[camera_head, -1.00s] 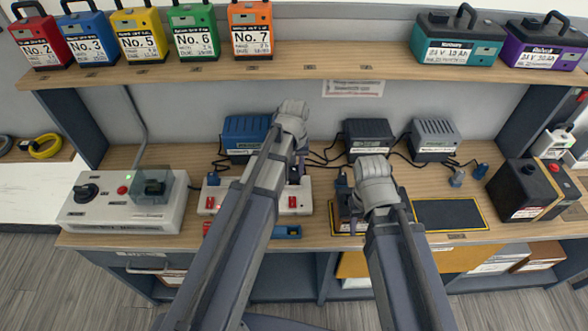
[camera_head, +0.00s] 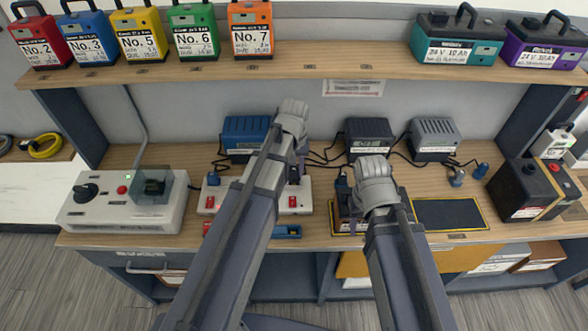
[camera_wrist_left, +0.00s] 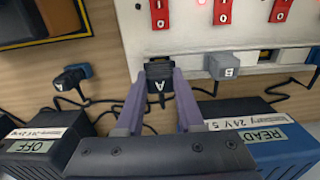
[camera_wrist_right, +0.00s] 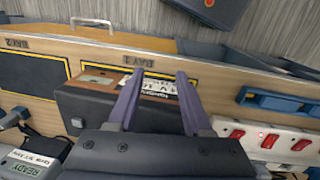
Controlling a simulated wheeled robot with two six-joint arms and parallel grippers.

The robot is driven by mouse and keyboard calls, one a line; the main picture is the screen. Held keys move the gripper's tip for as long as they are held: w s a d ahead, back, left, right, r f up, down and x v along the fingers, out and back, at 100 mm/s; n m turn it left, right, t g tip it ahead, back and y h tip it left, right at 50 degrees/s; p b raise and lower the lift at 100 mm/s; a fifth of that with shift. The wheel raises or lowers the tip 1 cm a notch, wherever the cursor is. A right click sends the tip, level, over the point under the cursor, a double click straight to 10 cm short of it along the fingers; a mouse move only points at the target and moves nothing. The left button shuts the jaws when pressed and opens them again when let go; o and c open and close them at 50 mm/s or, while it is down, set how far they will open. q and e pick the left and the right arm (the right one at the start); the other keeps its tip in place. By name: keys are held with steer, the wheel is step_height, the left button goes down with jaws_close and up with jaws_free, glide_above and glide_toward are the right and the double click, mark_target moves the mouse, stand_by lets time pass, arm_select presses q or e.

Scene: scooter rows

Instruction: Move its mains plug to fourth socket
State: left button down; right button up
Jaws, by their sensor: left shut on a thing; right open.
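My left gripper (camera_wrist_left: 161,100) is shut on a black mains plug (camera_wrist_left: 158,72) marked A. The plug is at the near edge of the white socket strip (camera_wrist_left: 185,40), in line with the leftmost red switch in the left wrist view; I cannot tell whether it is fully seated. A grey plug (camera_wrist_left: 222,65) sits at the adjacent position. In the head view the strip (camera_head: 305,197) is partly hidden by my left arm.
A loose blue plug (camera_wrist_left: 76,74) lies beside the strip, its cable on the desk. Chargers (camera_head: 368,138) stand behind. A control box (camera_head: 122,205) is at left, an empty bay mat (camera_head: 450,214) at right. Coloured batteries (camera_head: 194,32) line the shelf above.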

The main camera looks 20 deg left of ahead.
arm_select(q)
steer(key=shift+f+b, duration=0.85)
steer(key=shift+f, duration=0.1)
arm_select(e)
steer(key=shift+f, duration=0.9)
arm_select(q)
steer(key=shift+c, duration=2.3)
jaws_free()
steer(key=shift+r, duration=0.1)
step_height(320, 180, up, 8)
steer(key=p, duration=0.8)
arm_select(e)
step_height(320, 180, up, 8)
arm_select(q)
steer(key=shift+f, duration=0.2)
arm_select(e)
steer(key=shift+f, duration=0.1)
arm_select(q)
steer(key=s+d+m+y, duration=0.1)
steer(key=s+d+m, duration=0.6)
steer(key=s+d, duration=0.3)
steer(key=s, duration=0.4)
steer(key=shift+s+d, duration=0.2)
